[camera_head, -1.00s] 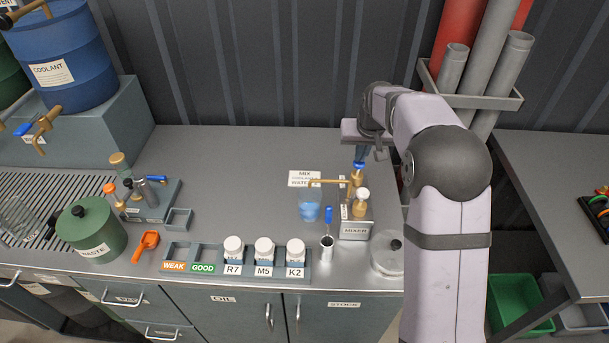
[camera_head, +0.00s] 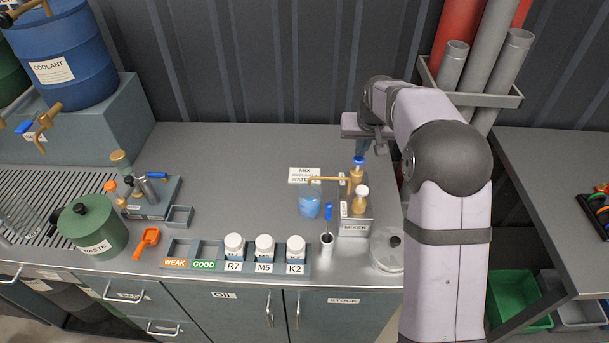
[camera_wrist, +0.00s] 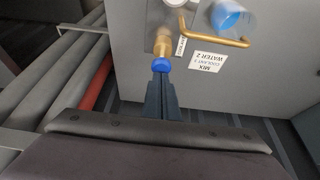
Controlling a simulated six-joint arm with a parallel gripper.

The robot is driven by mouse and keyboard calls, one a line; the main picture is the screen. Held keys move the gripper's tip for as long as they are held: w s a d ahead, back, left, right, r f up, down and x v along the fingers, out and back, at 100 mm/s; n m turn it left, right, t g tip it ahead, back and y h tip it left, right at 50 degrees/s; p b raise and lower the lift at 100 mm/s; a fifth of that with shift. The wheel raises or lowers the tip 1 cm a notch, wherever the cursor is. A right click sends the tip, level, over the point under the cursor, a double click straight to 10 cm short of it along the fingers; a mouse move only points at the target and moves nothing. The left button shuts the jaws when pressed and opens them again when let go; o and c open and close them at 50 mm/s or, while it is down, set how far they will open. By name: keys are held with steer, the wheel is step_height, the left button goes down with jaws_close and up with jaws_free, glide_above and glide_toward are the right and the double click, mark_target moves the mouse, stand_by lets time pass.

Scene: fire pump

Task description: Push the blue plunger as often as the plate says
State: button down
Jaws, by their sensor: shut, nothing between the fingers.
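The blue plunger (camera_head: 358,160) tops a brass pump at the back of the mixer (camera_head: 355,228). It also shows in the wrist view (camera_wrist: 161,65). My gripper (camera_head: 361,150) is shut and empty, pointing down right above the plunger. In the wrist view its fingertips (camera_wrist: 161,77) overlap the plunger's edge; I cannot tell whether they touch. The white plate (camera_head: 304,176) lies behind the beaker. In the wrist view the plate (camera_wrist: 208,62) reads MIX, COOLANT and WATER 2; the number after COOLANT is too small to be sure. The beaker (camera_head: 309,207) under the brass spout holds blue liquid.
A second pump with a white top (camera_head: 361,192) stands just in front of the blue one. A cup with a blue-handled brush (camera_head: 327,243) and a clear lidded dish (camera_head: 386,252) stand near the front edge. The bench behind the plate is clear.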

mark_target(359, 159)
steer(key=shift+s+f+b, duration=0.1)
steer(key=shift+f+b, duration=1.1)
steer(key=shift+f, duration=0.8)
steer(key=shift+r, duration=0.1)
steer(key=shift+r+p, duration=1.6)
steer(key=shift+r, duration=0.3)
steer(key=shift+f, duration=0.15)
